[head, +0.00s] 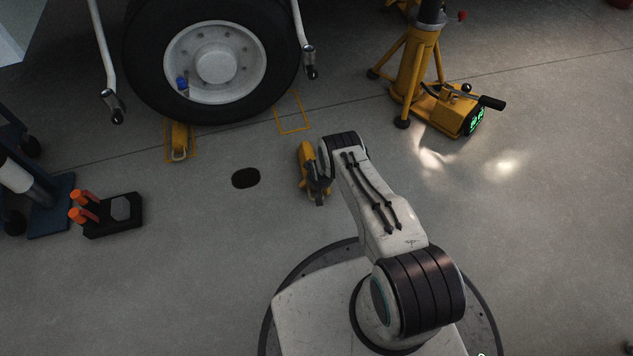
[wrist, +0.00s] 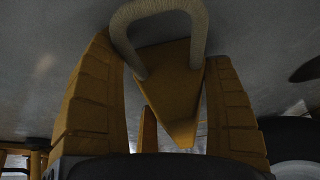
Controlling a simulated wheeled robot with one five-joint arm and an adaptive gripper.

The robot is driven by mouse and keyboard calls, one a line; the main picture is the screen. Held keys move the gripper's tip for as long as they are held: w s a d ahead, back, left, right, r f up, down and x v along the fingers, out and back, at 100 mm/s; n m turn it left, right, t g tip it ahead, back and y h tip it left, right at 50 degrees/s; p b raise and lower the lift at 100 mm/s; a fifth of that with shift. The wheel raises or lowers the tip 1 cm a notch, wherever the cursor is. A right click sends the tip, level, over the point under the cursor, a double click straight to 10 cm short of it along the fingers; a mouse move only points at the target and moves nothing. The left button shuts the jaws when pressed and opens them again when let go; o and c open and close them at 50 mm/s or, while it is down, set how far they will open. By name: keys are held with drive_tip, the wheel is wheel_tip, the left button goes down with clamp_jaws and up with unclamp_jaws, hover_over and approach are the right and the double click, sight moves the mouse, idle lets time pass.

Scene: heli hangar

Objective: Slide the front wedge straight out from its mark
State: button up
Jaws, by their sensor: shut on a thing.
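My wrist hides part of the wedge in the head view. A second yellow wedge (head: 179,137) with a handle sits inside another yellow outlined mark (head: 168,156), against the left of the tyre.
The big wheel (head: 216,55) stands at the back. A yellow jack stand (head: 414,75) and a unit with a green display (head: 474,120) are at right. A black tray (head: 113,214) with orange-tipped items is at left. A dark oval (head: 246,178) marks otherwise open floor.

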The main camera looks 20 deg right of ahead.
drive_tip(key=shift+s+f, duration=0.2)
drive_tip(key=shift+s, duration=0.15)
drive_tip(key=o, duration=1.2)
drive_tip(key=shift+w, duration=0.1)
drive_tip(key=shift+r, duration=0.1)
drive_tip(key=shift+w, duration=0.15)
drive_tip(key=shift+r, duration=0.1)
drive_tip(key=shift+v, duration=5.95)
drive_tip(key=shift+w+d, duration=0.1)
drive_tip(key=shift+d, duration=0.05)
